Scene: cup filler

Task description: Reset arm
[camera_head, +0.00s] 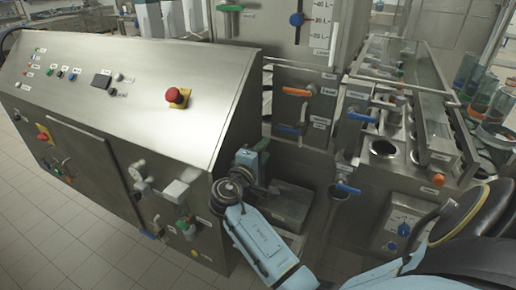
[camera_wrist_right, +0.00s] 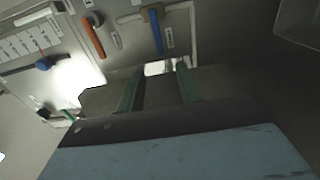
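My right arm (camera_head: 262,245) reaches in from the lower right in the head view and bends at a dark wrist joint. My right gripper (camera_head: 258,152) is beside the right side of the steel control cabinet, above a grey block. In the right wrist view, the two green fingers of the right gripper (camera_wrist_right: 159,72) stand apart with nothing seen between them, so it is open. Its fingertips are partly unclear in the head view. My left gripper is not in view.
The steel control cabinet (camera_head: 130,85) with a red emergency button (camera_head: 177,96) stands at the left. An orange-handled valve (camera_head: 297,92) and a blue-handled valve (camera_head: 362,117) are behind and right of the gripper. A filling line with clear cups (camera_head: 480,90) is at right. Tiled floor (camera_head: 45,215) is free at lower left.

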